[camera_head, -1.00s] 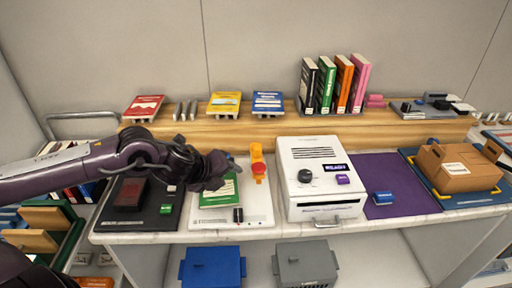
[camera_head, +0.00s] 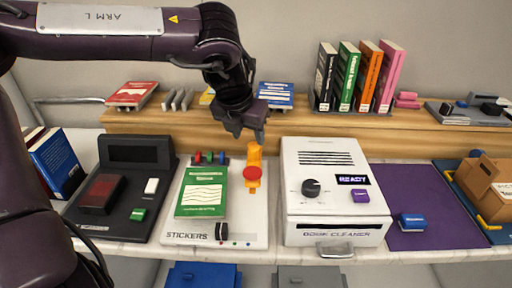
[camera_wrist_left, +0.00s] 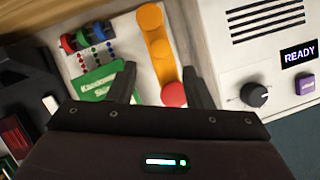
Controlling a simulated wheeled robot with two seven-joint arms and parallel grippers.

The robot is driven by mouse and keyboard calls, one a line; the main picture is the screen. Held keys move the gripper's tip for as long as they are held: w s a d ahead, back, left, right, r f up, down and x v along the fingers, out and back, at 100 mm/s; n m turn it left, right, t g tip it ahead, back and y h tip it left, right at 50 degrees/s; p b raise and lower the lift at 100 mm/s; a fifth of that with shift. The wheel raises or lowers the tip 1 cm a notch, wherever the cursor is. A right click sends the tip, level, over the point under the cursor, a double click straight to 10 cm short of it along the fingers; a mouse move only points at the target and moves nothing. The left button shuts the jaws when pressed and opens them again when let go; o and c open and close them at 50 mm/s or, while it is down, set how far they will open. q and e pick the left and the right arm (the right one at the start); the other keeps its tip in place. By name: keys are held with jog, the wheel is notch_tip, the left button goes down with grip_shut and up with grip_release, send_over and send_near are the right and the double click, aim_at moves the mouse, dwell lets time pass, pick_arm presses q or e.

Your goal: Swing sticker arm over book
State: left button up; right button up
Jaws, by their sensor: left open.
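The green book (camera_head: 203,190) lies flat on the white sticker board (camera_head: 172,226), left of the sticker arm. The sticker arm (camera_head: 254,158) is orange-yellow with a red round end (camera_head: 252,173), and it stands at the board's right side, beside the book. My left gripper (camera_head: 248,137) is open and points down just above the arm's far end in the head view. In the left wrist view the orange arm (camera_wrist_left: 155,37) lies between my spread fingers, its red end (camera_wrist_left: 173,94) near the right finger. Contact cannot be told. My right gripper is not in view.
A white book cleaner (camera_head: 330,185) showing READY stands close on the right. A dark scanner unit (camera_head: 125,190) is on the left. Coloured sticker rolls (camera_head: 209,157) sit behind the book. A wooden shelf (camera_head: 180,128) with several books runs along the back.

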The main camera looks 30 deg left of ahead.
aim_at(253, 149)
pick_arm(q)
jog(key=x, duration=0.6)
jog(key=shift+w+f, duration=0.1)
jog(key=shift+f, duration=0.05)
jog(key=shift+c, duration=0.5)
